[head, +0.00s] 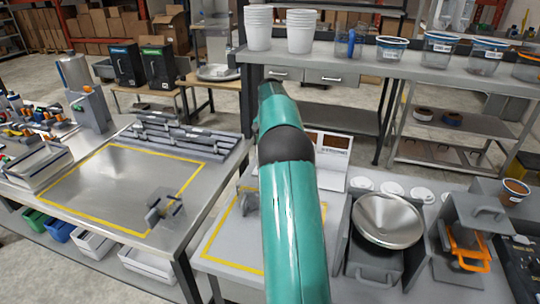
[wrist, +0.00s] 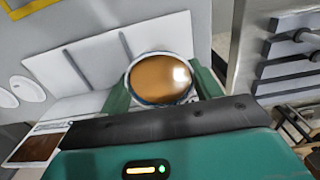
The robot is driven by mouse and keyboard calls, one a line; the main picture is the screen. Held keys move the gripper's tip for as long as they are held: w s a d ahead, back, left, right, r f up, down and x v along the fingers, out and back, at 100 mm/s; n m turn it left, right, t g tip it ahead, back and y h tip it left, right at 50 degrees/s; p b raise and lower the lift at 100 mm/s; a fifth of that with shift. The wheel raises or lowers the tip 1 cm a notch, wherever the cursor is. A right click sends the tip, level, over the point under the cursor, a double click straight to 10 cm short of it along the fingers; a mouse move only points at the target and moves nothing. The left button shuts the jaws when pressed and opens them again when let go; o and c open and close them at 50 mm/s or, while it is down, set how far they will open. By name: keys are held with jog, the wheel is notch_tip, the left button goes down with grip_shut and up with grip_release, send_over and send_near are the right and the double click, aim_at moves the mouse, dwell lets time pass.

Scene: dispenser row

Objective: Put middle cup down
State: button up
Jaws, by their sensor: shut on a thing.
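A round cup (wrist: 160,75) with a brown-orange content and a pale rim shows in the wrist view. My gripper (wrist: 161,90) is shut on it, with a teal finger on each side of the cup. The cup's sides and base are mostly hidden by my gripper, so I cannot tell whether it touches a surface. In the head view my teal arm hides my gripper and the held cup.
White upright panels (wrist: 105,58) stand beside the cup in the wrist view. In the head view, a yellow-taped bench (head: 110,190) is at left. A metal bowl (head: 388,215) and an orange-handled device (head: 467,245) stand at right. Labelled cups (head: 438,48) line the upper shelf.

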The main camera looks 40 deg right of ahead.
jog(key=shift+w+f, duration=0.1)
jog(key=shift+f, duration=1.6)
jog(key=shift+f, duration=0.2)
jog(key=o, duration=1.2)
notch_tip(320, 180, up, 8)
jog(key=shift+f, duration=0.1)
jog(key=shift+a, duration=0.1)
